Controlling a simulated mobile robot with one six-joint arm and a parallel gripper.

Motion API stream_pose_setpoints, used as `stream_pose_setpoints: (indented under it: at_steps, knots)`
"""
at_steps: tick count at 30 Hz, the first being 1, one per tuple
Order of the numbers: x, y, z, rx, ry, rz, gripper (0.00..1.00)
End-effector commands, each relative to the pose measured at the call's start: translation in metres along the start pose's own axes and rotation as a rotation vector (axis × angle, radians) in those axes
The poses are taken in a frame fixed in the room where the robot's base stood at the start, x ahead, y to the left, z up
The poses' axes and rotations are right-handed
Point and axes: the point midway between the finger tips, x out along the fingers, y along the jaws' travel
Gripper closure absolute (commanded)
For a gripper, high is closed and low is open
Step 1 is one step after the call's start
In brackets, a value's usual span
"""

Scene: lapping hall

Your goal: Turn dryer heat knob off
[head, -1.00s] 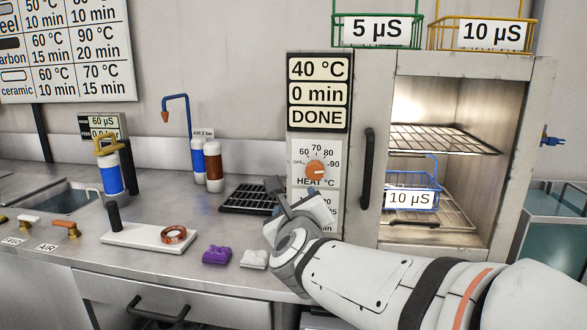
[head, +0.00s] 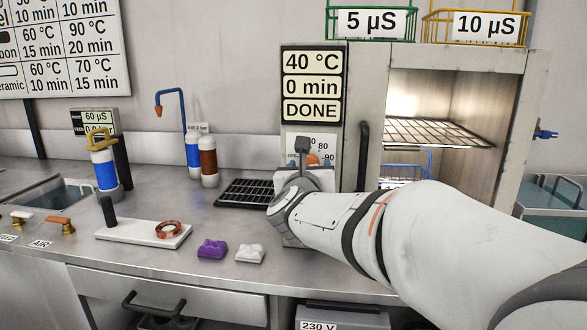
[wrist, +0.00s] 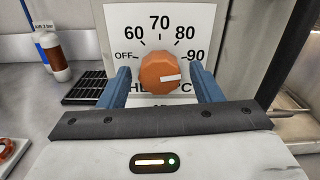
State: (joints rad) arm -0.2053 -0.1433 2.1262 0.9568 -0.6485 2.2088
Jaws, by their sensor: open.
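The orange dryer heat knob (wrist: 162,73) sits on its white dial plate (wrist: 200,22), marked OFF, 60, 70, 80, 90. Its white pointer mark points right, just below the 90 label. My gripper (wrist: 163,85) is open, with one blue-grey finger on each side of the knob in the wrist view; whether they touch it I cannot tell. In the head view my gripper (head: 303,165) is in front of the dial and hides most of the knob (head: 313,159). The dryer display (head: 311,84) reads 40 °C, 0 min, DONE.
The dryer door handle (head: 363,170) stands to the right of the dial. A black grid (head: 246,193) lies on the counter to its left. Purple (head: 212,249) and white (head: 250,253) blocks and a white board (head: 130,235) with a copper ring lie in front.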

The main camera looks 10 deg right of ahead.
Motion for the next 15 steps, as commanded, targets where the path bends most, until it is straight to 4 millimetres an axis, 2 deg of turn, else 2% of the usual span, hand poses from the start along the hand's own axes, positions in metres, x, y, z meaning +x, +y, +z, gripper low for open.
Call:
stream_pose_setpoints:
  at_steps: [5, 15]
  knots:
    - [0.0001, -0.0002, 0.0001, 0.000, 0.000, 0.000, 0.41]
    - [0.0001, -0.0006, 0.0001, -0.001, 0.000, -0.001, 0.68]
